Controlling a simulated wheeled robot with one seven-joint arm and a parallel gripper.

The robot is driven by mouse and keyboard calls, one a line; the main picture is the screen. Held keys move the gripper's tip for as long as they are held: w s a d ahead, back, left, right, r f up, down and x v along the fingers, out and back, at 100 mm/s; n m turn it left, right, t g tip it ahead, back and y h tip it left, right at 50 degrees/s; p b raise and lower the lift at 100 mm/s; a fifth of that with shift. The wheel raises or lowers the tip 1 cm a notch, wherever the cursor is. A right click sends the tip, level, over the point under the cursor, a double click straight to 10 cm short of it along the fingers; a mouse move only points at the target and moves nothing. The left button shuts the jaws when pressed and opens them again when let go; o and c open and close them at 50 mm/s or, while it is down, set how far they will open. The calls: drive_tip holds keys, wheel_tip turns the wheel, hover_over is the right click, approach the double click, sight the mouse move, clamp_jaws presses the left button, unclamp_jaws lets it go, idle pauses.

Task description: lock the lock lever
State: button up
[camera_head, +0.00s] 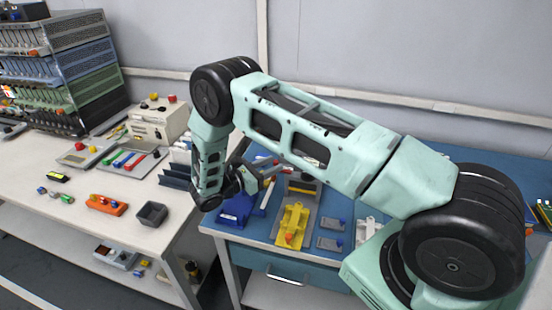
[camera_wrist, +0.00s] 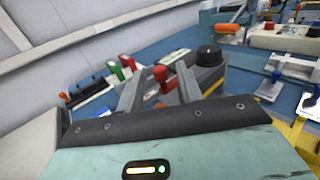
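My gripper (camera_wrist: 159,88) is open, its two grey fingers apart. In the wrist view a red-knobbed lever (camera_wrist: 160,74) shows in the gap between the fingers; I cannot tell whether it touches either one. It looks like the lock lever, but no label confirms this. Its lower part is hidden behind the fingers and my wrist. A grey box with a black knob (camera_wrist: 209,55) stands just to the right of the fingers. In the head view my gripper (camera_head: 268,172) is over the back left of the blue bench, and my arm hides the lever there.
The blue bench (camera_head: 262,235) also bears a yellow fixture (camera_head: 292,222) and small grey plates (camera_head: 329,243). Green and red handled parts (camera_wrist: 114,69) lie left of the fingers. A white table (camera_head: 60,213) with a dark bin (camera_head: 152,214) stands at left. A wall runs behind.

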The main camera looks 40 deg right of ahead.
drive_tip(key=shift+d, duration=1.2)
clamp_jaws()
drive_tip(key=shift+s+a+n+t+p, duration=0.1)
drive_tip(key=shift+n+t+p, duration=0.2)
drive_tip(key=shift+t, duration=0.2)
drive_tip(key=shift+s+a+n+t+y+p, duration=0.25)
drive_tip(key=shift+s+n+t+y+p, duration=0.75)
drive_tip(key=shift+n+t+y, duration=1.4)
drive_tip(key=shift+s+a+n+t+y+p, duration=0.2)
drive_tip(key=shift+s+n+t+y+p, duration=0.3)
drive_tip(key=shift+n+t+y+p, duration=1.9)
drive_tip(key=shift+s+a+n+t+y+p, duration=0.25)
drive_tip(key=shift+s+n+t+y, duration=0.65)
drive_tip(key=shift+n+t, duration=1.7)
drive_tip(key=shift+w+m+t, duration=0.15)
drive_tip(key=shift+m+t, duration=0.45)
drive_tip(key=shift+t, duration=0.2)
